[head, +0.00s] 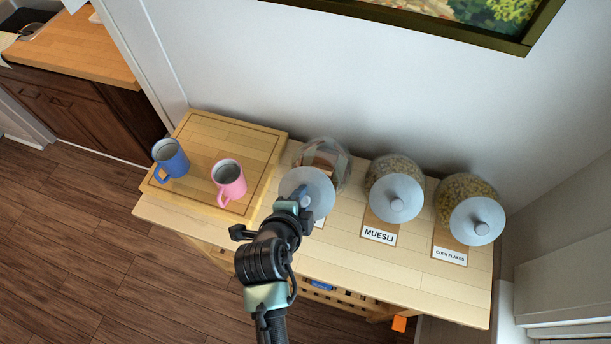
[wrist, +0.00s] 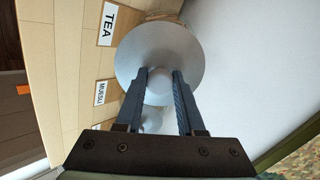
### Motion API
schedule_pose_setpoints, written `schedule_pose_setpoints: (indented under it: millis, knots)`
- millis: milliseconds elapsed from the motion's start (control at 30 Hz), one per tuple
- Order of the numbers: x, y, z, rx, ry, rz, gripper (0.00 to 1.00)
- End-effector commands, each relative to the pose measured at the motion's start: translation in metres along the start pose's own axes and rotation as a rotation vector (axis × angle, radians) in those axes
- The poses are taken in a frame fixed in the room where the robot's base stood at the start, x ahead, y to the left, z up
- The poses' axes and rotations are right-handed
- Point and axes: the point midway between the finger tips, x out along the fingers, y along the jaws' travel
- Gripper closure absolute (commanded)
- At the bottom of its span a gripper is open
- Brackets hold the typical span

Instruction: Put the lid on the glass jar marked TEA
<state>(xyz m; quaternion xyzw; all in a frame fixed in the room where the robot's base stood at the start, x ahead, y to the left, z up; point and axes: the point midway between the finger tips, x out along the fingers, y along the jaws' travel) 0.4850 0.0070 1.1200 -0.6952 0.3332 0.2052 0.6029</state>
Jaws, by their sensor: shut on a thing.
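The lid (head: 314,181) is a round pale grey disc with a knob. I cannot tell whether the lid touches the rim. The TEA label (wrist: 108,23) shows in the wrist view; in the head view it is mostly covered.
Lidded jars marked MUESLI (head: 394,170) and CORN FLAKES (head: 466,190) stand to the right. A blue mug (head: 170,158) and a pink mug (head: 229,180) stand on a wooden board (head: 215,130) at the left. The wall is close behind the jars.

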Motion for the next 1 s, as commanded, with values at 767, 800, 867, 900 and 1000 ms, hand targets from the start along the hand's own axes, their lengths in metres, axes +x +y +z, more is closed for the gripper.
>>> schedule_pose_setpoints:
  millis: [767,800,867,900,1000]
  knots:
    - [0.053,-0.005,0.000,0.020,0.027,-0.019,1.00]
    - [0.055,-0.005,0.000,0.020,0.027,-0.018,1.00]
    - [0.056,-0.006,-0.001,0.020,0.026,-0.018,1.00]
    - [0.057,-0.006,-0.001,0.020,0.026,-0.018,1.00]
    - [0.057,-0.006,-0.001,0.020,0.026,-0.017,1.00]
